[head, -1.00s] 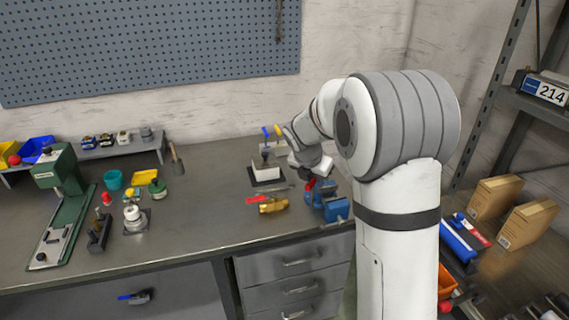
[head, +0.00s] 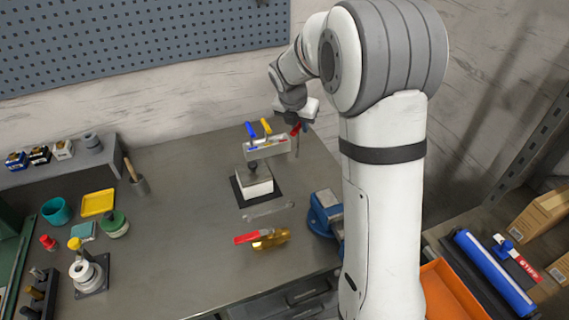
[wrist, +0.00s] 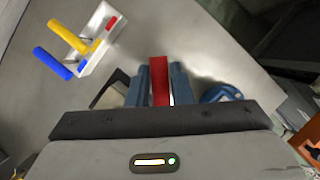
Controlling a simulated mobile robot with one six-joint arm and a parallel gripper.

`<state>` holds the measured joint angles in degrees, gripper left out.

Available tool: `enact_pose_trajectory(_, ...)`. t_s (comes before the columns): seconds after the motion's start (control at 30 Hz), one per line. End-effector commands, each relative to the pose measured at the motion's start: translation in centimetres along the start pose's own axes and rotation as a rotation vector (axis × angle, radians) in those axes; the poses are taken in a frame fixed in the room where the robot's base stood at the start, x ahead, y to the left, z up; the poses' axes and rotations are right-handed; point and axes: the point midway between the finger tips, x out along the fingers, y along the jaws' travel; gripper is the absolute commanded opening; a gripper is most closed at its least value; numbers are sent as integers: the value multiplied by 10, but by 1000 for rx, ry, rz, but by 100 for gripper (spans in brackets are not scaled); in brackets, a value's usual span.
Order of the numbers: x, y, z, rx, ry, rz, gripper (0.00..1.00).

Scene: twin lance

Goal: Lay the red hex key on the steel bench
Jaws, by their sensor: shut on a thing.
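The red hex key (wrist: 160,80) is held upright between the fingers of my gripper (wrist: 159,88) in the wrist view. In the head view my gripper (head: 296,118) is right of the pale key rack (head: 272,147), with the red handle (head: 296,130) below it. The key's lower end is hard to make out. The rack holds a blue-handled key (head: 250,129) and a yellow-handled key (head: 266,126) and has coloured marks, one red. The steel bench (head: 180,220) lies below, broad and grey.
A brass valve with a red lever (head: 268,239) lies near the bench's front. A blue vise (head: 325,212) stands at the right.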

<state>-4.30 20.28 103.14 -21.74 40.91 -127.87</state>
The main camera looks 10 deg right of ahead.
Motion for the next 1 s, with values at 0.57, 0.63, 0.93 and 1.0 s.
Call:
enact_pose_trajectory(0.57,66,2,-28,-4,3,0,0)
enact_pose_trajectory(0.63,75,2,-32,-2,5,-2,0)
enact_pose_trajectory(0.93,93,1,-38,0,1,0,0)
enact_pose_trajectory(1.0,93,1,-38,1,1,0,0)
